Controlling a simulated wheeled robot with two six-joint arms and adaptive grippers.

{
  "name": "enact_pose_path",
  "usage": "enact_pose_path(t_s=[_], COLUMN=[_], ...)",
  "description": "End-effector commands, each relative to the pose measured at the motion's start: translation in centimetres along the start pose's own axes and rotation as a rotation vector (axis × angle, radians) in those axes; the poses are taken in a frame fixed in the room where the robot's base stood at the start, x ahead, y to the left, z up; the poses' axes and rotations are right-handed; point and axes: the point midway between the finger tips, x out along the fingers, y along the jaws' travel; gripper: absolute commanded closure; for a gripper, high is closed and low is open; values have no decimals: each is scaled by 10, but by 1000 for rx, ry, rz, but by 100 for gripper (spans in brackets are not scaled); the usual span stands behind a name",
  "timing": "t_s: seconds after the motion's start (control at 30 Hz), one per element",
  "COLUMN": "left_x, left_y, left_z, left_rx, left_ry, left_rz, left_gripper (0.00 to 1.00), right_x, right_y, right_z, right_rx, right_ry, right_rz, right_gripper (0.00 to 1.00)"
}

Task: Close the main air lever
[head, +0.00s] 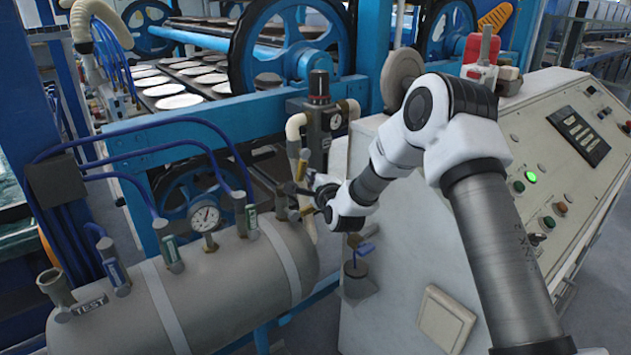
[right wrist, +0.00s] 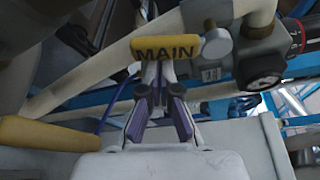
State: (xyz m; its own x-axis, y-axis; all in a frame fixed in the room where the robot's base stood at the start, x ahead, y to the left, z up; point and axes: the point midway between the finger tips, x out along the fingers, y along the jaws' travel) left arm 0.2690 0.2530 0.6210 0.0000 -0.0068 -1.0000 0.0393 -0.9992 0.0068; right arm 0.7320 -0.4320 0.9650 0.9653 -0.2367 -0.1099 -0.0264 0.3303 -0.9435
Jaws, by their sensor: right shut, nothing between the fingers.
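The main air lever (right wrist: 166,48) has a yellow handle marked MAIN. In the right wrist view it lies crosswise just beyond my fingertips, beside a grey valve body and a pale pipe. In the head view a small yellow handle (head: 302,165) stands near the pipe below the regulator, and seems to be this lever. My right gripper (head: 306,194) is shut and empty, close to the handle. In the right wrist view its fingers (right wrist: 158,76) point at the handle's underside; whether they touch it I cannot tell. My left gripper is not in view.
A second yellow handle (right wrist: 48,132) lies at left in the wrist view. A regulator (head: 320,115) with a gauge stands above the grey air tank (head: 225,290). The control cabinet (head: 400,270) is close under my right arm. Blue hoses and frame bars crowd the left.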

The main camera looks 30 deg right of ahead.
Motion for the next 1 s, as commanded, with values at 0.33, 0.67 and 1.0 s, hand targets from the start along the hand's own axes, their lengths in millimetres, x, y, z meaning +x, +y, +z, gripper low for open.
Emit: enact_pose_path(t_s=[0.33,0.67,1.0], left_x=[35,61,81], left_y=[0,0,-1], left_z=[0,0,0], left_rx=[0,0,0], left_ry=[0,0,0], left_rz=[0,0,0], left_gripper=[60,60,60], right_x=[-5,-11,-16], right_y=[7,5,-4], right_z=[16,32,47], right_rx=[310,580,648], right_ry=[-2,-2,-2], right_rz=[107,202,224], right_gripper=[100,100,100])
